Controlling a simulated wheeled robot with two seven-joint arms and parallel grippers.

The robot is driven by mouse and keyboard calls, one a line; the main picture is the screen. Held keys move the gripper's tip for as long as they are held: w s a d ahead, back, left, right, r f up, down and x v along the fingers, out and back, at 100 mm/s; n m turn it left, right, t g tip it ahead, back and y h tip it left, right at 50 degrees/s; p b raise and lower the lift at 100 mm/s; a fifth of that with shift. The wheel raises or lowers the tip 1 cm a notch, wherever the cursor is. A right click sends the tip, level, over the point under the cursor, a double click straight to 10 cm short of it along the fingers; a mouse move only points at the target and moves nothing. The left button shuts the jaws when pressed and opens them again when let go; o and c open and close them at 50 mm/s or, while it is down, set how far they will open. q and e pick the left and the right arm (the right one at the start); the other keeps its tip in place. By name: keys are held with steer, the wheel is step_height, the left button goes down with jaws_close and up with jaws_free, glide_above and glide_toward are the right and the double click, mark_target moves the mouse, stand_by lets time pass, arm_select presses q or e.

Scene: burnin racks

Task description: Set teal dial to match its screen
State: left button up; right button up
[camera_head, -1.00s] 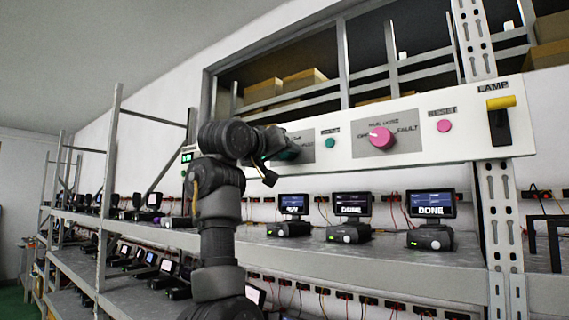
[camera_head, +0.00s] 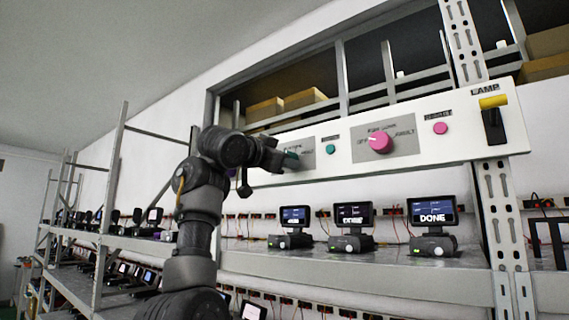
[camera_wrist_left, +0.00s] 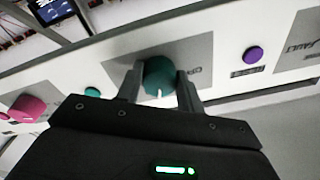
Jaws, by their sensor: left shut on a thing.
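The teal dial (camera_wrist_left: 158,76) sits on a grey plate (camera_wrist_left: 205,50) of the white panel. My left gripper (camera_wrist_left: 160,84) is shut on it, one finger on each side. A white pointer mark shows on the dial's edge, facing my gripper in the left wrist view. In the head view my left gripper (camera_head: 286,160) reaches the panel from the left and mostly covers the teal dial. The dial's screen cannot be made out; my arm covers the panel's left end. My right gripper is not in view.
On the panel are a teal button (camera_head: 331,149), a pink dial (camera_head: 380,142), a pink button (camera_head: 440,128) and a yellow-topped lamp lever (camera_head: 494,118). Below, small devices with lit screens (camera_head: 433,212) stand on a shelf (camera_head: 400,262). A metal upright (camera_head: 497,215) stands at right.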

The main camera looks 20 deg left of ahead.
arm_select(q)
steer(key=shift+m, duration=0.6)
steer(key=o, duration=1)
steer(key=b+v, duration=0.8)
steer(key=v, duration=0.2)
steer(key=shift+s+a, duration=0.2)
steer(key=shift+s, duration=0.15)
steer(key=shift+f, duration=0.1)
